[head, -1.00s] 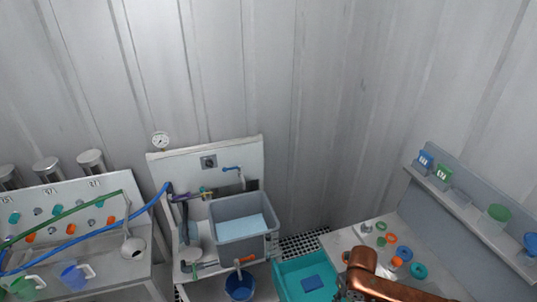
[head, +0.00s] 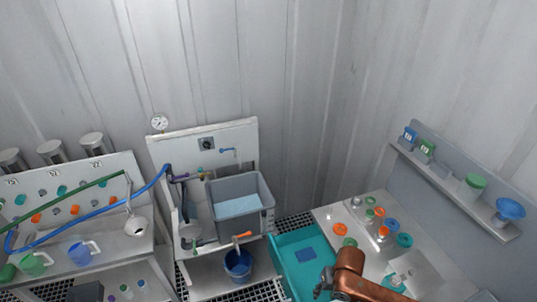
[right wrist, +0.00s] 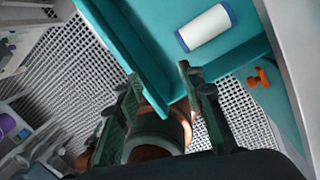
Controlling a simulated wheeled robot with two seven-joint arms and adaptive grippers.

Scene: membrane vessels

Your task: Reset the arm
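My right arm (head: 358,278) is copper-coloured and comes in from the bottom edge of the head view, right of centre. Its dark right gripper (head: 322,284) is over the near part of the teal tray (head: 283,252). In the right wrist view the two dark green fingers (right wrist: 160,78) stand well apart with nothing held between them. Copper and dark parts of my own body show behind the fingers. My left arm and left gripper are not in view.
A workbench (head: 330,210) with coloured rings is on the right, under a shelf (head: 455,190) of jars. A white roll (right wrist: 204,28) lies in the teal tray. A grey sink (head: 240,187), a blue bucket (head: 238,264) and a bench with hoses are to the left. Grating covers the floor.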

